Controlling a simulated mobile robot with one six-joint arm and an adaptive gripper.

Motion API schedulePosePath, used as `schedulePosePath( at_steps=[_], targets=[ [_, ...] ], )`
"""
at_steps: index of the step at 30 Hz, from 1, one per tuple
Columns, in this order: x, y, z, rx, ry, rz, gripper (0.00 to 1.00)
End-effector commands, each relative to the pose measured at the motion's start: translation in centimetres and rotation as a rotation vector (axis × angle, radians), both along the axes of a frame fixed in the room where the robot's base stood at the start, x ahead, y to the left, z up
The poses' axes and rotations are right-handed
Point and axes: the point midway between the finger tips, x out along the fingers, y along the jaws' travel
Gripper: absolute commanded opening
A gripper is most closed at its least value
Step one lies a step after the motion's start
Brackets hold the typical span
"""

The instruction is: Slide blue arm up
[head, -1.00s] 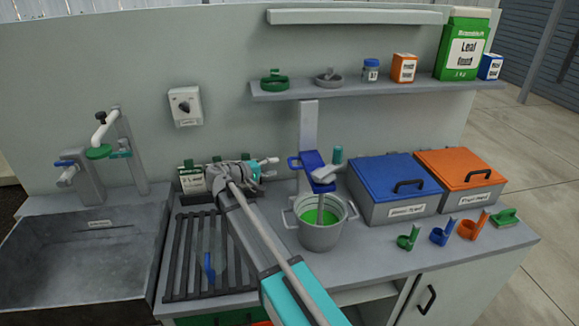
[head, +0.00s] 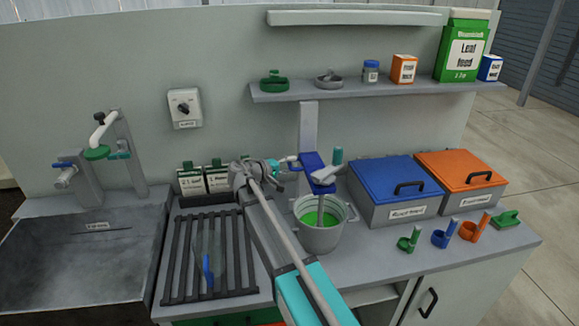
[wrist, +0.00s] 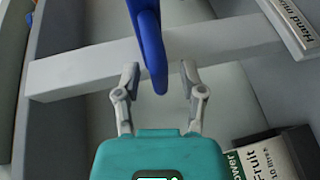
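The blue arm (head: 318,167) sits on a grey upright post (head: 308,130) above a grey bucket (head: 318,235) of green liquid. A grey shaft runs from the arm into the liquid. In the wrist view a blue bar of the arm (wrist: 150,45) reaches down between my fingertips, with a gap on both sides. My gripper (wrist: 159,78) is open and empty, and its fingers straddle the bar's line. In the head view my gripper (head: 288,163) is at the left end of the blue arm, which it partly hides.
Blue-lidded (head: 395,180) and orange-lidded (head: 460,168) boxes stand right of the bucket. A shelf (head: 375,88) with bottles and packs is above. Two green-and-white packs (head: 205,179) stand behind the slatted rack (head: 200,270). A sink (head: 80,260) is at left.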

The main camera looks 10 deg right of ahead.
Motion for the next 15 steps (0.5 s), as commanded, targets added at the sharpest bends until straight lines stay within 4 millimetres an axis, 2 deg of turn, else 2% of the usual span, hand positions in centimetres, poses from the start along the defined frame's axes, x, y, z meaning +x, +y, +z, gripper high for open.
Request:
schedulePosePath(
  at_steps=[1,7,15],
  targets=[
    [0.00,0.01,0.00,0.000,0.000,0.000,0.39],
    [0.00,0.01,0.00,0.000,0.000,0.000,0.02],
    [-0.02,0.04,0.00,0.000,0.000,0.000,0.00]
  ],
)
